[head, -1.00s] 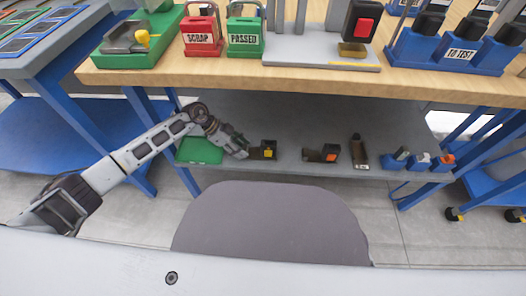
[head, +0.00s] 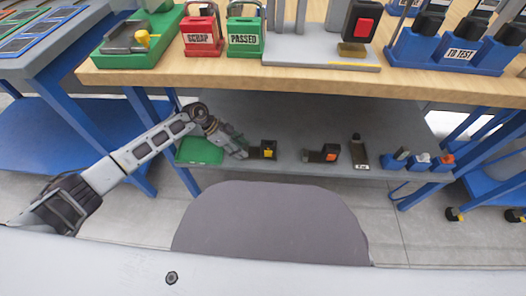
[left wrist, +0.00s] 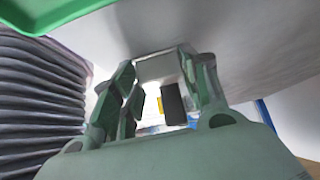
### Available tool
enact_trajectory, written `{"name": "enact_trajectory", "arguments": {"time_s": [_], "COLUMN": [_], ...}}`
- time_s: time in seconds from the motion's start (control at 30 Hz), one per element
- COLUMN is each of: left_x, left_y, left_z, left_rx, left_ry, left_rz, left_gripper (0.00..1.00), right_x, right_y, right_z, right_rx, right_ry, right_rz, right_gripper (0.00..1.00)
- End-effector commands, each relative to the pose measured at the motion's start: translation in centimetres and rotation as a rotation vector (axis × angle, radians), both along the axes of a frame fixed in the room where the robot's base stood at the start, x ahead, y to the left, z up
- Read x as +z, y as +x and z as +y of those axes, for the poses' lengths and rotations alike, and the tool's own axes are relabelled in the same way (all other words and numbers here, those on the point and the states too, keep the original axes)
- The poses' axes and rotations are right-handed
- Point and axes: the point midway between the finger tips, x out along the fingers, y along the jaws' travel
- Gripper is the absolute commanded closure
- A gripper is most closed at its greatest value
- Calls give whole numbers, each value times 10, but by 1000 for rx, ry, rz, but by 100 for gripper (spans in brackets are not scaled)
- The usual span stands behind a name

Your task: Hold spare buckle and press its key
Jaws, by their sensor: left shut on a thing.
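A dark buckle with a yellow key (head: 265,151) is on the grey lower shelf, left of the middle. My left gripper (head: 243,153) is at its left side, low over the shelf, and is shut on it. In the left wrist view the dark body of the buckle (left wrist: 173,103) and a bit of yellow show between the fingers of my left gripper (left wrist: 165,85). Part of the buckle is hidden by the fingers there. A second dark buckle with an orange key (head: 325,153) lies further right on the shelf, apart from the gripper. My right gripper is not in view.
A green tray (head: 200,150) lies beside my left gripper. A dark upright piece (head: 359,153) and several small blue holders (head: 421,162) stand right on the grey shelf (head: 290,125). The wooden bench top (head: 240,76) overhangs it. A rounded grey seat (head: 270,225) is in front.

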Motion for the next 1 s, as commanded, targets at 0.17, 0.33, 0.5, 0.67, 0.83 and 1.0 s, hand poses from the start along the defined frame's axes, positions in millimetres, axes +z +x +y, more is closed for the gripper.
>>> {"name": "enact_trajectory", "arguments": {"time_s": [0.17, 0.33, 0.5, 0.67, 0.83, 1.0], "left_x": [-1, -1, -2, -2, -2, -2], "left_y": [-1, -1, -1, -1, -1, -1], "left_z": [1, 1, 1, 1, 1, 1], "left_rx": [-1, -2, -2, -2, -2, -2], "left_ry": [3, 3, 3, 3, 3, 3], "left_rz": [2, 2, 2, 2, 2, 2], "left_gripper": [100, 100, 100, 100, 100, 100], "right_x": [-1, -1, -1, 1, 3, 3], "right_y": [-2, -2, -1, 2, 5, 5], "right_z": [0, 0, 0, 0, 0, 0], "right_rx": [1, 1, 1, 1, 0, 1], "right_ry": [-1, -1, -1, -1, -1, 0], "right_rz": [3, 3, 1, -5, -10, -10], "right_gripper": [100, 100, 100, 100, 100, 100]}}
